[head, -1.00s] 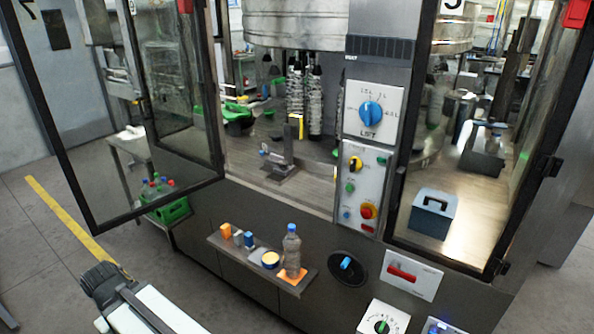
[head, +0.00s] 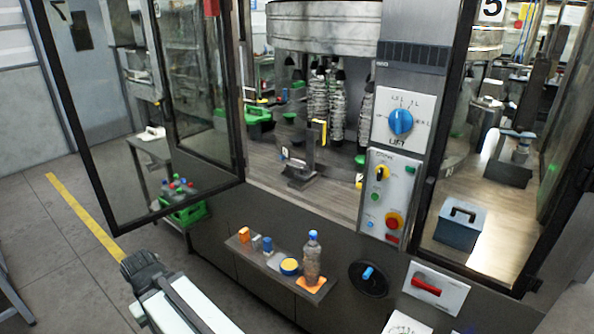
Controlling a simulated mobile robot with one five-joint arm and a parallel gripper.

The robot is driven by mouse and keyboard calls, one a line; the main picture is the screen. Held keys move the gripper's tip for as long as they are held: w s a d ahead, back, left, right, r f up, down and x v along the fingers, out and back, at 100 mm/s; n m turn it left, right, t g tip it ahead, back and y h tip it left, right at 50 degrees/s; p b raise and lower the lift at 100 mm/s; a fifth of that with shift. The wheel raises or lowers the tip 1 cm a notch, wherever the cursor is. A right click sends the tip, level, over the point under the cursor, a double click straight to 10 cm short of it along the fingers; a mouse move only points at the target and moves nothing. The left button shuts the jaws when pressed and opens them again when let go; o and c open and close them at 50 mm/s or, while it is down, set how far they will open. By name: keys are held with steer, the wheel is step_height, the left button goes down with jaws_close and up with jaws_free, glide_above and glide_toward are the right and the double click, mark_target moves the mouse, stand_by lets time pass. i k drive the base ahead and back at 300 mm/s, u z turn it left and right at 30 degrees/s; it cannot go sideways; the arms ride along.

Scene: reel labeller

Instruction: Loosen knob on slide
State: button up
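A small dark slide bracket (head: 302,172) stands on the machine's deck, inside the open door. The dark end of my arm, with my gripper (head: 140,264), is at the lower left, outside the machine and well away from the slide. Its fingers cannot be made out, so I cannot tell whether it is open or shut. Nothing visible is held in it.
A glass door (head: 140,212) stands open at the left. A small shelf (head: 262,262) with a bottle (head: 312,260) and small items juts out below the opening. A blue lift knob (head: 401,122) and a button panel (head: 388,195) are right of the opening. Floor is free at left.

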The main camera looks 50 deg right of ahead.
mark_target(304, 170)
steer(key=i, duration=0.9)
